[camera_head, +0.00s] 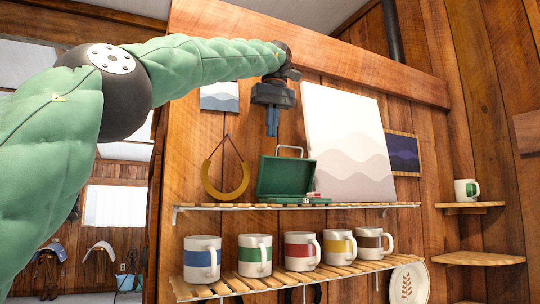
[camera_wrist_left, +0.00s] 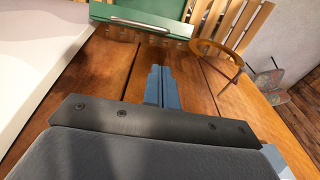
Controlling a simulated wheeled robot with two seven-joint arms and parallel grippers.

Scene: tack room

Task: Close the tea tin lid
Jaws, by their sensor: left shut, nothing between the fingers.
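The green tea tin (camera_head: 285,177) stands on the upper slatted shelf. Its lid appears raised, standing upright with a metal handle on top, and a low green part lies in front at shelf level. In the left wrist view the green tin (camera_wrist_left: 165,17) with its metal handle is at the top edge, beyond my fingertips. My left gripper (camera_head: 272,130) points down above the tin and slightly left of it, apart from it. Its blue fingers are shut and empty, and they also show in the wrist view (camera_wrist_left: 159,78). My right gripper is not in view.
A gold horseshoe-shaped ornament (camera_head: 226,181) is left of the tin. A large white wave-pattern canvas (camera_head: 346,140) stands just right of it. A small red-and-white item (camera_head: 313,195) lies by the tin. Several striped mugs (camera_head: 255,256) stand on the lower shelf (camera_head: 240,284).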

